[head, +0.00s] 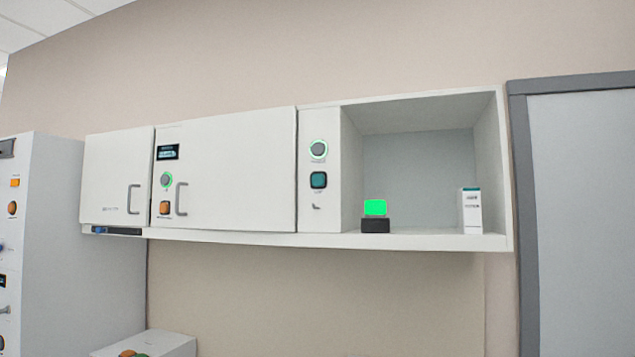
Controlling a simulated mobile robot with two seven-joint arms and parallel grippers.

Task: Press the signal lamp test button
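A signal lamp (375,208) with a lit green top on a black base stands in the open shelf bay of the white wall cabinet. Neither of my grippers is in view.
A white box with a teal top (470,211) stands at the right of the bay. Two closed cabinet doors have handles (181,199); one door has a display (167,152) and buttons. A tall white unit (70,240) stands at left, a grey-framed door (585,200) at right.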

